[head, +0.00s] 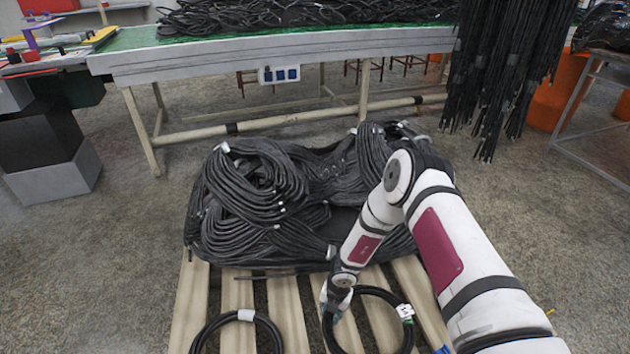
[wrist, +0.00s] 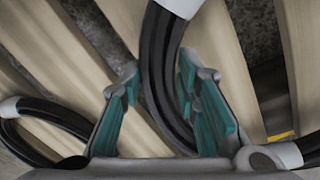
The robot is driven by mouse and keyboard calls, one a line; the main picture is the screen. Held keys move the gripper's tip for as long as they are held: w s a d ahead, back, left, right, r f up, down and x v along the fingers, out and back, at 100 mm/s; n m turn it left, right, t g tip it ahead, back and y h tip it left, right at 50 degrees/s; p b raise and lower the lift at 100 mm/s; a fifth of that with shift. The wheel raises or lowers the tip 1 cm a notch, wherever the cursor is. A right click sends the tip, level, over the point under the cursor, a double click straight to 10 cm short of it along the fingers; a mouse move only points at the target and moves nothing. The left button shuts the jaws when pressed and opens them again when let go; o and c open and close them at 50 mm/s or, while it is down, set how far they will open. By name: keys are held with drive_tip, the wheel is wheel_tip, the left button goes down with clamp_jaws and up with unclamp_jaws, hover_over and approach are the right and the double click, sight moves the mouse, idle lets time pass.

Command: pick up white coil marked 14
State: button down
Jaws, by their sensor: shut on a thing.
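A black hose coil (head: 376,293) lies at the front of the pallet, right of centre. It is black, with a white tag (head: 405,311) on its right side; the dark mark on the tag is too small to read surely. My gripper (head: 337,302) reaches down at the coil's left side. In the wrist view, the coil's black strands (wrist: 162,60) pass between the two teal-padded fingers of my gripper (wrist: 158,88), close against the right finger. The gripper is shut on the coil. White wraps show on the hose at the top and lower right of that view.
A second black coil (head: 272,332) with a white tag (head: 246,315) lies to the left on the slatted wooden pallet (head: 290,305). A large heap of black hoses (head: 255,185) stands behind. Beyond it is a long table (head: 270,62), with hoses hanging (head: 510,70) at right.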

wheel_tip(320, 180, up, 15)
drive_tip(key=w+n+p, duration=0.1)
drive_tip(key=w+p, duration=0.1)
drive_tip(key=p, duration=0.2)
drive_tip(key=shift+w+d+f+n+t+y, duration=0.2)
drive_tip(key=shift+d+n+t+y, duration=0.1)
drive_tip(key=shift+n, duration=0.1)
